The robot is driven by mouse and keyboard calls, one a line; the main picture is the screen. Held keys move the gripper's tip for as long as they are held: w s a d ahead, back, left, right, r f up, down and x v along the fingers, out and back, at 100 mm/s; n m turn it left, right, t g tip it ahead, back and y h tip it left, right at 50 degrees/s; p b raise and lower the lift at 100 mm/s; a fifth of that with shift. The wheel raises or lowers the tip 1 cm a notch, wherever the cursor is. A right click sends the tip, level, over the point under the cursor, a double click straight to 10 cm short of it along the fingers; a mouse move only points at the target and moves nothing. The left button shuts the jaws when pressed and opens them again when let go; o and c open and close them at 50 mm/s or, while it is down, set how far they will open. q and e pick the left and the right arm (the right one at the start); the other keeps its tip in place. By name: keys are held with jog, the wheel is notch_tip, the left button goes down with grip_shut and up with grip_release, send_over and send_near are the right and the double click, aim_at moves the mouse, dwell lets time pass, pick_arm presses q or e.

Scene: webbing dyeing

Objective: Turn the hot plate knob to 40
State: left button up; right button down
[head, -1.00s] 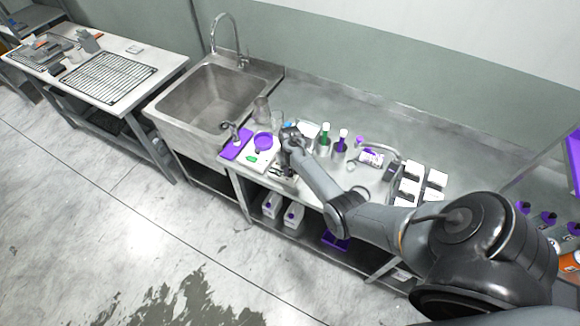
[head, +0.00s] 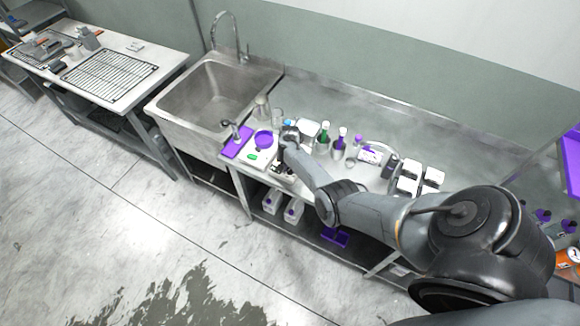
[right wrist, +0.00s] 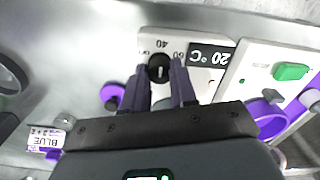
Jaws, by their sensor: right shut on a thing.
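The white hot plate (right wrist: 212,90) shows in the right wrist view, with a dark round knob (right wrist: 158,69) on its panel. The markings OFF, 40 and 60 lie around the knob, upside down in the picture. A black display (right wrist: 211,54) beside it reads 20 °C. My right gripper (right wrist: 159,70) has one finger on each side of the knob and is shut on it. The knob's exact pointer setting is hard to read. In the head view my right gripper (head: 283,172) is small and mostly hides the hot plate. My left gripper is not in view.
A white device with a green button (right wrist: 290,72) stands beside the hot plate. A purple mat (head: 237,142) and the sink (head: 215,92) are further left. Bottles (head: 324,138) and white boxes (head: 409,178) stand to the right on the bench.

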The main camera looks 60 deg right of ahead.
dwell(0.3)
jog(key=c, duration=0.9)
grip_release()
jog(key=shift+r, duration=0.1)
jog(key=shift+r+p, duration=0.3)
jog(key=shift+r, duration=0.35)
notch_tip(320, 180, up, 9)
jog(key=p, duration=0.1)
jog(key=shift+r, duration=0.15)
